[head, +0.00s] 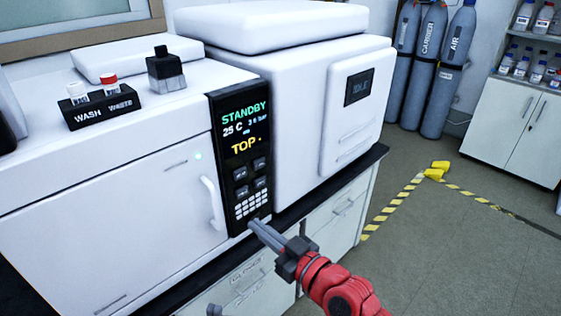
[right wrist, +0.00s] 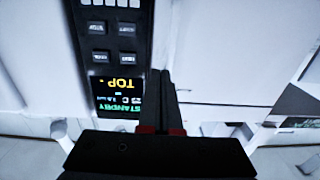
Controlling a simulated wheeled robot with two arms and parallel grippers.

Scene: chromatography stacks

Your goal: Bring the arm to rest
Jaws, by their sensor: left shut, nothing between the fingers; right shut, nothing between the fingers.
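My right gripper (head: 254,224) comes in from the lower right on its red arm in the head view. Its two long fingers lie together, with nothing between them, and their tips are at the lower edge of the black control panel (head: 241,155); I cannot tell whether they touch it. In the right wrist view the shut fingers (right wrist: 160,75) point up beside the panel (right wrist: 113,50), which appears upside down. A small dark tip of my left gripper (head: 214,310) shows at the bottom edge of the head view; the rest is out of frame.
The white instrument (head: 110,200) has a door handle (head: 212,202) left of the panel. A rack (head: 100,112) with two vials and a dark bottle (head: 165,75) stand on top. A second white unit (head: 290,130) stands right, above drawers (head: 345,210). Open floor (head: 450,260) lies at right.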

